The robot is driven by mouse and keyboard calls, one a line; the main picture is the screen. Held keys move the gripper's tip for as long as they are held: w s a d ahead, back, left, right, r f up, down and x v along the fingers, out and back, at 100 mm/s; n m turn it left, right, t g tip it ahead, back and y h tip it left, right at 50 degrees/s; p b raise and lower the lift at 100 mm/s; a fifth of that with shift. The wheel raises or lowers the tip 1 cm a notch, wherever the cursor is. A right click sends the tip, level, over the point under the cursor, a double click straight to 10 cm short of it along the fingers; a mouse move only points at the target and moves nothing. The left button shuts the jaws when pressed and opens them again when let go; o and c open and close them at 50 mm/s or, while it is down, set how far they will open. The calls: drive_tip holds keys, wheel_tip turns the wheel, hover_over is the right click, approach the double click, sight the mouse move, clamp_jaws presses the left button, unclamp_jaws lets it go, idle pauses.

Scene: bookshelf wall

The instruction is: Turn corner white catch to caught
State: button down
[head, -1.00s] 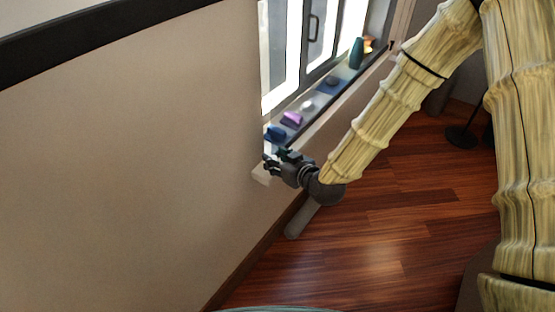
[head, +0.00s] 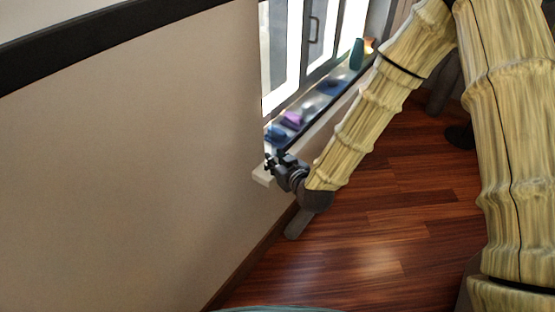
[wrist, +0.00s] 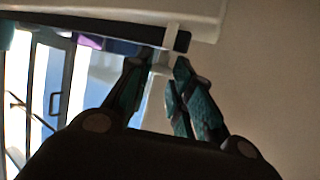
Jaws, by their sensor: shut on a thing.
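The white catch (wrist: 159,68) is a small pale piece below the edge of a white ledge (wrist: 130,12) in the wrist view, beside a dark bar. My gripper (wrist: 166,66) has its two dark teal fingers on either side of the catch and is shut on it. The fingers hide part of the catch, so its exact angle is hard to tell. In the head view my gripper (head: 270,161) is at the near corner of the window sill, against the wall's edge. The catch cannot be made out clearly there.
The window sill (head: 262,176) holds a blue item (head: 276,133), a purple item (head: 292,119) and a teal vase (head: 357,54). Bright window panes stand behind it. A plain wall (head: 130,150) fills the left. The wooden floor (head: 370,240) below is open.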

drive_tip(key=m+h+p, duration=0.1)
drive_tip(key=m+h, duration=0.1)
drive_tip(key=a+m+t+h+p, duration=0.1)
drive_tip(key=h, duration=0.1)
drive_tip(key=shift+s+r+m, duration=0.15)
drive_tip(key=shift+m, duration=0.25)
drive_tip(key=shift+a+m+h+p, duration=0.2)
drive_tip(key=shift+m+h+p, duration=1.4)
drive_tip(key=shift+h, duration=0.8)
drive_tip(key=shift+m, duration=0.5)
drive_tip(key=c, duration=1.3)
unclamp_jaws()
drive_tip(key=v, duration=1.1)
drive_tip(key=shift+s+a+r, duration=0.2)
drive_tip(key=shift+s+a, duration=0.1)
